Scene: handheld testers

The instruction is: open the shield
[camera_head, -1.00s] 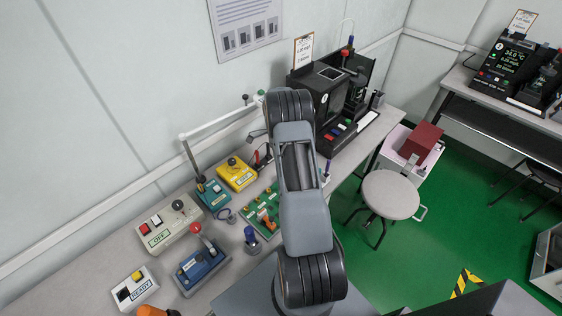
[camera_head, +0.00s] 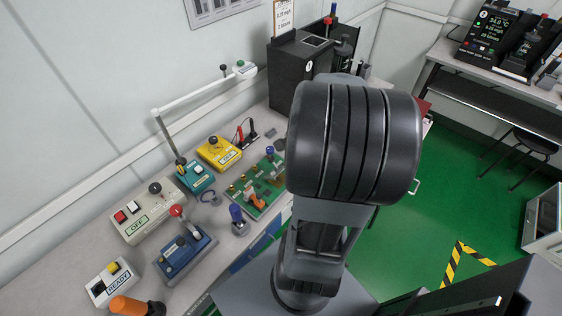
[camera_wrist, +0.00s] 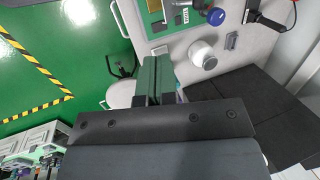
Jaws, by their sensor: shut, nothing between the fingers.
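I cannot pick out the shield for certain. The black boxy tester (camera_head: 297,78) stands at the back of the bench in the head view, partly hidden by my arm. In the wrist view, dark flat panels (camera_wrist: 262,120) lie right of my gripper (camera_wrist: 157,62) and may belong to that tester. My gripper's greenish fingers are together, with nothing between them. They point toward the bench edge, beside a white round part (camera_wrist: 202,53). I cannot tell if they touch anything. My gripper is hidden behind my arm in the head view.
On the bench are a green board (camera_head: 251,192), a blue lever box (camera_head: 187,255), a yellow box (camera_head: 219,153) and an OFF box (camera_head: 148,212). In the wrist view, a blue knob (camera_wrist: 217,16) is near the white part and a stool (camera_wrist: 124,92) stands left. Green floor is open.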

